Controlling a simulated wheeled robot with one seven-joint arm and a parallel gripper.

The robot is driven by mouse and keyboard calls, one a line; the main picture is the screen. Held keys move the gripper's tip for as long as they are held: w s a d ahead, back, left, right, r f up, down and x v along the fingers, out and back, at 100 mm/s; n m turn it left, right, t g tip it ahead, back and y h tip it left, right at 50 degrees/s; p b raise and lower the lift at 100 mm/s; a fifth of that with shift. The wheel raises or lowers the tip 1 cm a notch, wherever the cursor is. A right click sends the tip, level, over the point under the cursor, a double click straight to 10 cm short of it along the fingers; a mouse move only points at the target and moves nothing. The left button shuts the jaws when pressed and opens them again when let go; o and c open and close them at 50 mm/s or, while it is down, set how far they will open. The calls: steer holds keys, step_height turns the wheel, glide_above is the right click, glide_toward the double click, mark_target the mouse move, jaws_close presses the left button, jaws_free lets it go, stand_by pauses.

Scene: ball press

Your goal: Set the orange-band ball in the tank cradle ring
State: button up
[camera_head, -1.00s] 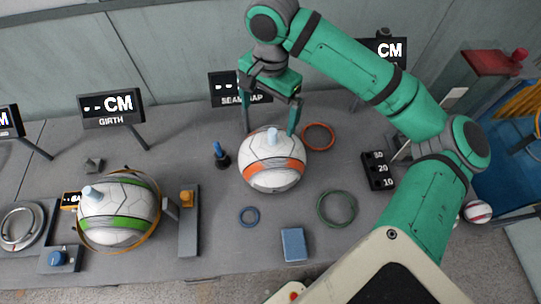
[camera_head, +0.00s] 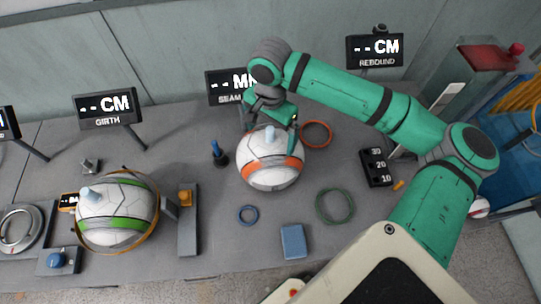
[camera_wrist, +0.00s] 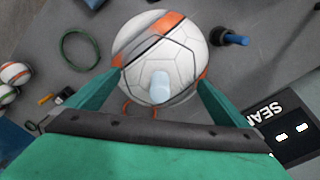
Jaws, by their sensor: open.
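The orange-band ball (camera_head: 270,172) is white with orange panels and a pale plug on top. It rests on the grey bench near the middle, and it fills the upper centre of the wrist view (camera_wrist: 178,50). My gripper (camera_head: 269,130) is open above the ball, pointing down. In the wrist view its green fingers (camera_wrist: 158,88) lie on opposite sides of the ball; whether they touch it I cannot tell. Part of the ball's top is hidden behind the gripper in the head view. I cannot identify the tank cradle ring with certainty in either view.
A green-band ball (camera_head: 118,222) sits in the girth hoop at left. An orange ring (camera_head: 316,123), a green ring (camera_head: 319,205), a small blue ring (camera_head: 248,206), a blue block (camera_head: 294,243) and a blue-topped peg (camera_head: 217,154) lie around the orange-band ball. Display screens line the back.

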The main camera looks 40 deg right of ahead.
steer(key=shift+a+f, duration=0.1)
steer(key=shift+f, duration=0.25)
steer(key=shift+c, duration=0.3)
